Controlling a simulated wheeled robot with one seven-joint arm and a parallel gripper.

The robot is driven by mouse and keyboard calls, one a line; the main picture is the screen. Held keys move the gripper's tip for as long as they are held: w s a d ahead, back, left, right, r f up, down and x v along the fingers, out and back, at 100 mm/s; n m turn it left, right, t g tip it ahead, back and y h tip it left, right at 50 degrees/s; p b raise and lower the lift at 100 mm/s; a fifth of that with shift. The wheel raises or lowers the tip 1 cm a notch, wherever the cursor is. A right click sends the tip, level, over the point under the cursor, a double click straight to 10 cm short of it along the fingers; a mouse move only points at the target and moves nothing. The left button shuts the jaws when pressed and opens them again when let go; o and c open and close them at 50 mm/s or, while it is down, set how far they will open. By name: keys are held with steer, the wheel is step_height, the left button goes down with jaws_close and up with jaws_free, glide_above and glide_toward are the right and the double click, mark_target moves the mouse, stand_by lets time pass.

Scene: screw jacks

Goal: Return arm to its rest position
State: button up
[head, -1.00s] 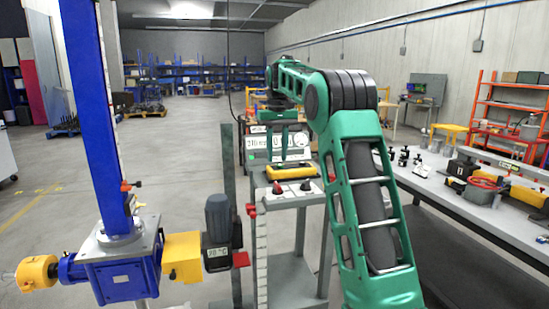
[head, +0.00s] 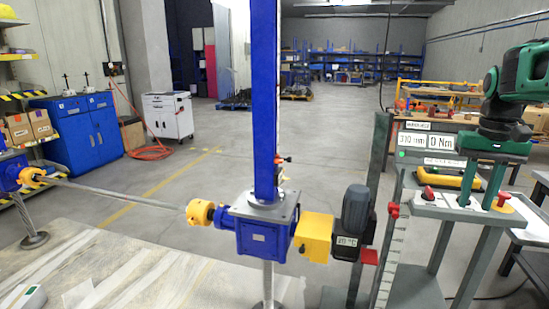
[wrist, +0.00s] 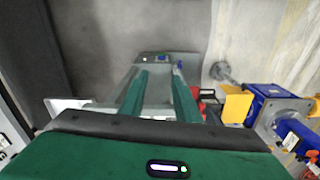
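My gripper (head: 479,190) is at the right of the head view, at the end of my green arm. It points down over the control stand (head: 455,210). In the wrist view, its two green fingers (wrist: 159,85) are apart with nothing seen held between them. Whether the fingertips touch the stand's top is hard to tell. The stand bears a display (head: 427,141) reading "310 mm" and "0 Nm", a yellow box (head: 455,180) and red knobs (head: 503,198).
Left of the stand is the screw jack (head: 262,228) with a tall blue column, yellow couplings (head: 314,236) and a grey motor (head: 354,212). A long shaft (head: 120,194) runs left from it. Blue cabinets (head: 80,132) and a white cart (head: 168,115) stand farther back. The middle floor is open.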

steer(key=s+a+f, duration=0.2)
steer(key=s+f, duration=0.2)
steer(key=s, duration=0.4)
steer(key=s+a+f+m, duration=0.1)
steer(key=s+a+f, duration=0.1)
steer(key=s+f, duration=0.3)
steer(key=s+a+f, duration=0.2)
steer(key=s+f, duration=0.2)
steer(key=s, duration=0.8)
steer(key=shift+s+f, duration=0.25)
steer(key=shift+f, duration=0.05)
